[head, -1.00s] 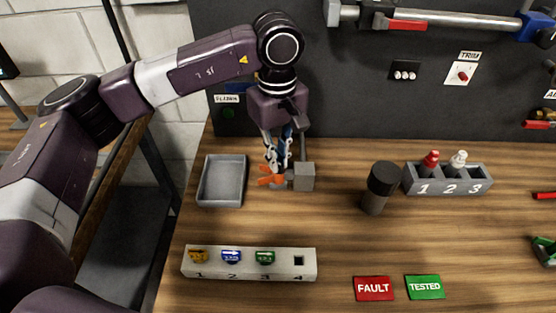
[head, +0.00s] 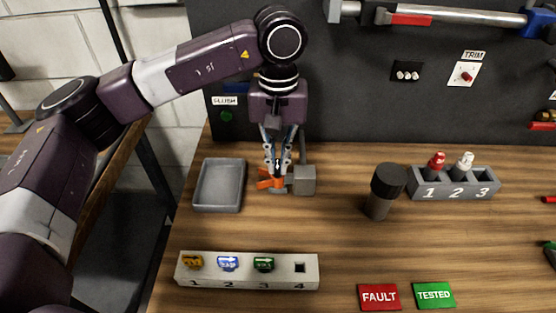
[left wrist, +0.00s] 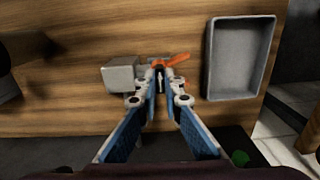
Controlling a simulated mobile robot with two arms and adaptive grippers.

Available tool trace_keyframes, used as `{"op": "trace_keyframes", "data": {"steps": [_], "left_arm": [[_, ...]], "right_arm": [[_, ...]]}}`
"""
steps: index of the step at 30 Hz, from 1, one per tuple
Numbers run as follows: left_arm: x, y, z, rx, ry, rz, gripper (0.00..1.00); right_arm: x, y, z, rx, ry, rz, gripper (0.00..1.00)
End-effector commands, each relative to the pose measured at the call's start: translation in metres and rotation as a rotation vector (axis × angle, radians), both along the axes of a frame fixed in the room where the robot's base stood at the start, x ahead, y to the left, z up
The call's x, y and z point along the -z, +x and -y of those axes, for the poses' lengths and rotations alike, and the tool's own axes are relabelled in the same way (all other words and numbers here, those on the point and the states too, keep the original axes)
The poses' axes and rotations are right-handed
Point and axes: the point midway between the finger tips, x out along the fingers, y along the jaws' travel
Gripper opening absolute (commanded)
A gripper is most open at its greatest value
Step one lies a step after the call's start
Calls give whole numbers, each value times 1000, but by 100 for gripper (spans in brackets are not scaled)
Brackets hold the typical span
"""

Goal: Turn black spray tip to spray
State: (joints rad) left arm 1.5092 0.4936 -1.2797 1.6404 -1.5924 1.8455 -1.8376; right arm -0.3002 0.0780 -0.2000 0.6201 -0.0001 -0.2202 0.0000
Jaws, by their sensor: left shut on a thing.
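My left gripper (head: 278,166) points down over the spray fixture at the back of the bench. In the left wrist view its fingertips (left wrist: 161,72) are close together around a small dark piece, which appears to be the black spray tip (left wrist: 160,80). The fingers hide most of the tip, so I cannot tell which way it faces. An orange part (head: 266,183) sticks out to the left just below the fingertips; it also shows in the left wrist view (left wrist: 176,59). A grey block (head: 304,179) stands to the right of it. My right gripper is not in view.
A grey tray (head: 238,190) lies left of the fixture. A holder (head: 250,282) with coloured tips in slots 1 to 3 lies in front. A dark cylinder (head: 385,187), a numbered bottle rack (head: 440,190), and FAULT (head: 379,297) and TESTED (head: 434,295) plates are to the right.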

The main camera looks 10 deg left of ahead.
Motion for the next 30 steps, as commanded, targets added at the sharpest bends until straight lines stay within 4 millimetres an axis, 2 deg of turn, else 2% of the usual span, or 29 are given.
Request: {"op": "trace_keyframes", "data": {"steps": [5,10,19,23,30], "left_arm": [[7,-3,-1,117,5,-12,0],[8,-3,-1,344,6,-13,0],[6,-3,-2,725,4,-13,0],[6,-3,-2,796,4,-14,0],[5,-3,-2,801,5,-14,0]], "right_arm": [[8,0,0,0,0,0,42],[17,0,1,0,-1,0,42],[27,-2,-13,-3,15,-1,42],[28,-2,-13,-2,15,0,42],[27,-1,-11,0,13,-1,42]]}}
